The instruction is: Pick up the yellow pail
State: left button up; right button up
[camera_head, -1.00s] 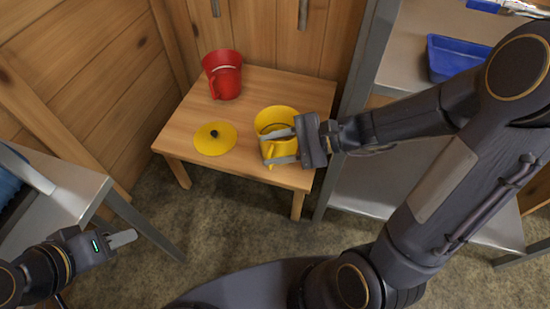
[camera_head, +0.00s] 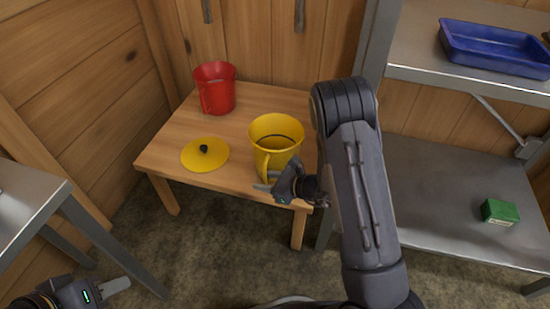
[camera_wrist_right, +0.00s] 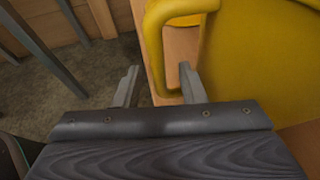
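The yellow pail (camera_head: 285,134) stands upright and open on the small wooden table, its handle (camera_head: 262,165) facing the front. A yellow lid (camera_head: 205,155) with a black knob lies to its left. My right gripper (camera_head: 270,181) is at the pail's handle. In the right wrist view the fingers (camera_wrist_right: 158,86) are apart, with the lower part of the yellow handle (camera_wrist_right: 153,45) just ahead of and between them; the pail's wall (camera_wrist_right: 260,60) fills the right side. My left gripper (camera_head: 118,287) is low at the left, away from the table, its opening unclear.
A red pail (camera_head: 215,88) stands at the back of the wooden table (camera_head: 235,120). Metal shelves on the right hold a blue tray (camera_head: 495,48) and a green box (camera_head: 499,212). A metal table (camera_head: 30,205) is at the left.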

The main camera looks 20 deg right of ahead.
jog(key=shift+x, duration=1.05)
grip_shut()
jog(key=shift+r, duration=0.1)
